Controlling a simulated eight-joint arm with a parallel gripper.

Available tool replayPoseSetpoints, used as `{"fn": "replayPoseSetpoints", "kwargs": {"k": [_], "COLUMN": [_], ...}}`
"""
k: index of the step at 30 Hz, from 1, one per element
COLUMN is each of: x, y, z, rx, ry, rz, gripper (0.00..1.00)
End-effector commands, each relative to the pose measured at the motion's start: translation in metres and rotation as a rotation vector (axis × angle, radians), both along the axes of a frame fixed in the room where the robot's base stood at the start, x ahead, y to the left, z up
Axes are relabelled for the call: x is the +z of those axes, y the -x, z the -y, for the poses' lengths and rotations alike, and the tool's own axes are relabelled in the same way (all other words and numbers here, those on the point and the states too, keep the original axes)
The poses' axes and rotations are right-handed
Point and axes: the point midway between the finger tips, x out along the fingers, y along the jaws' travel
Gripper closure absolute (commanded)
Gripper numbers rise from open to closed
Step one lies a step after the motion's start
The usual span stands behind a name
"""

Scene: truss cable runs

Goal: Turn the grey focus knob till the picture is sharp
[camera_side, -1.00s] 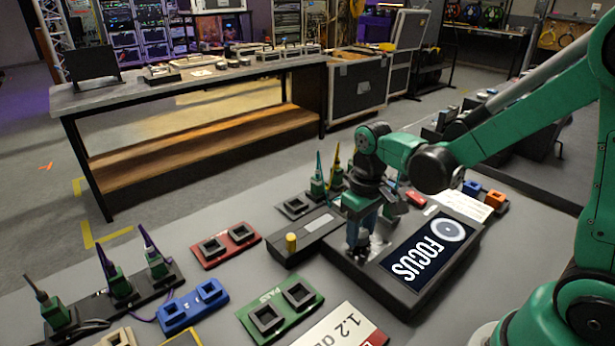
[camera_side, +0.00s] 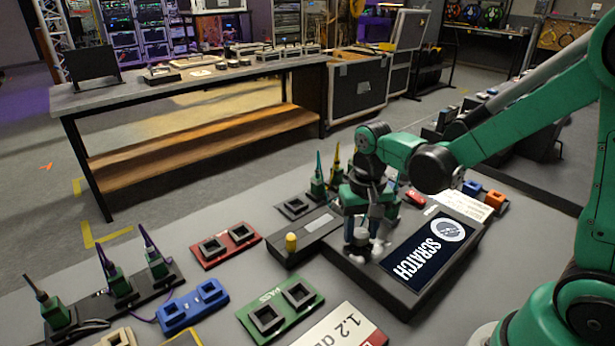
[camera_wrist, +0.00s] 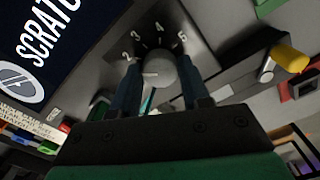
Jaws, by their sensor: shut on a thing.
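The grey focus knob (camera_wrist: 160,72) sits on a dark panel with a numbered dial around it in the wrist view. My gripper (camera_wrist: 160,92) is shut on the knob, one finger on each side. In the side view my gripper (camera_side: 366,248) reaches down onto the panel, and its fingers mostly hide the knob. The screen (camera_side: 428,254) beside it shows the word SCRATCH and a round emblem in white on dark blue, with crisp edges. Part of the same screen (camera_wrist: 40,40) shows at the left of the wrist view.
Red (camera_side: 226,246), blue (camera_side: 192,306) and green (camera_side: 281,312) socket blocks lie on the table. Connectors (camera_side: 118,280) stand in a rack at the far left.

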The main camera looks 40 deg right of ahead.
Motion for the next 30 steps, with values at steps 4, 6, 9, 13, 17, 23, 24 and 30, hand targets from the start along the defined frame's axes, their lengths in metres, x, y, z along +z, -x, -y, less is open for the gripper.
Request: {"fn": "replayPoseSetpoints", "kwargs": {"k": [4,6,9,13,17,23,24,30], "x": [0.0003,0.0003,0.0003,0.0003,0.0003,0.0002,0.0002,0.0002], "y": [0.0,0.0,0.0,0.0,0.0,0.0,0.0,0.0], "z": [0.0001,0.0001,0.0001,0.0001,0.0001,0.0001,0.0001,0.0001], "rx": [-0.083,-0.114,-0.147,-0.173,-0.185,-0.186,-0.185,-0.185], "ry": [0.001,0.001,0.001,0.001,0.001,0.001,0.001,0.0], "rz": [0.0,0.0,0.0,0.0,0.0,0.0,0.0,0.0], "gripper": [1.0,1.0,1.0,1.0,1.0,1.0,1.0,0.28]}}
